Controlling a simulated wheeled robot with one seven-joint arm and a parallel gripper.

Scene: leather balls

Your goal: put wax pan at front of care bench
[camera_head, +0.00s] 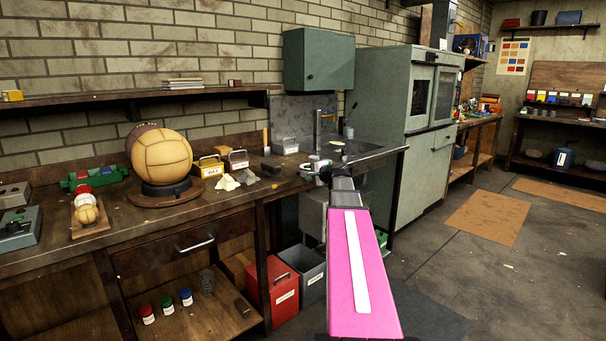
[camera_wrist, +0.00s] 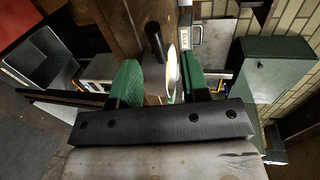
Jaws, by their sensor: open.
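The wax pan (camera_head: 209,168) is a small yellow box with a handle and a white label. It stands on the care bench (camera_head: 150,215), right of the large tan ball and left of a brown pan. My gripper (camera_head: 318,165) is over the right end of the bench near the sink, well to the right of the wax pan. In the wrist view my gripper (camera_wrist: 160,82) has its green-padded fingers apart. A pale round-edged thing shows between or beyond them; I cannot tell its depth. I cannot make out the wax pan in the wrist view.
The tan ball (camera_head: 162,161) rests on a dark ring stand. The brown pan (camera_head: 237,160) and a grey pan (camera_head: 285,146) stand at the back, with crumpled cloths (camera_head: 226,183) in front. The sink (camera_head: 345,148) is at right. The bench's front strip has free room.

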